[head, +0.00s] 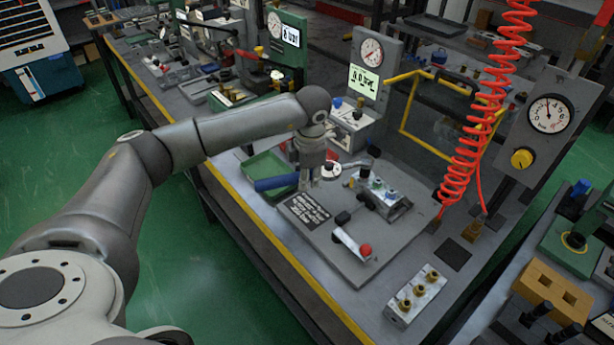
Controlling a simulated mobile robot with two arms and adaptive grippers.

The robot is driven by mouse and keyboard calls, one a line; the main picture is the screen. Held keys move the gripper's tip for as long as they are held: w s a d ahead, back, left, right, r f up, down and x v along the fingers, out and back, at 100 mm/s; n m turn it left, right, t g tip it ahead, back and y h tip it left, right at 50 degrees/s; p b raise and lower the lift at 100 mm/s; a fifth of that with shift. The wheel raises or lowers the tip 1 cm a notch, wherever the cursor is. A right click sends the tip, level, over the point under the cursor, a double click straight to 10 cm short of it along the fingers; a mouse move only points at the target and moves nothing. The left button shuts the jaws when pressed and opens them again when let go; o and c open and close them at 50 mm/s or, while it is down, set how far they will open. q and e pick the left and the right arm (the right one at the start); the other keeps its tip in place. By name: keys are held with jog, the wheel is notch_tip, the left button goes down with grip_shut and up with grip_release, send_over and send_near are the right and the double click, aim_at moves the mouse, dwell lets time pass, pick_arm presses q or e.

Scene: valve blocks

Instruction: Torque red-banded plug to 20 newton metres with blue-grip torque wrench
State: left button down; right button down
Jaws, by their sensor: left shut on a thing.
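My left gripper (308,184) points down over the grey work plate and is shut on the torque wrench. The wrench's blue grip (276,183) sticks out to the left, over the front edge of a green tray. A round metal part with a dark red edge (331,169) shows just right of the gripper; I cannot tell if it is the wrench's head. A metal valve block (385,197) with blue, green and white plugs sits on the plate to the right. I cannot make out a red-banded plug clearly. My right gripper is out of view.
The green tray (262,166) lies left of the plate. A red-knobbed lever (365,249) and black text plate (304,211) are in front. A brass-fitted block (415,296) stands front right. A red coiled hose (470,150) hangs near a gauge panel (548,120).

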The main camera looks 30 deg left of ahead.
pick_arm(q)
jog(key=shift+s+d+r+n, duration=0.1)
jog(key=shift+s+d+n, duration=0.6)
jog(key=shift+d+n, duration=0.15)
jog(key=shift+r+p, duration=0.2)
jog(key=shift+p, duration=0.2)
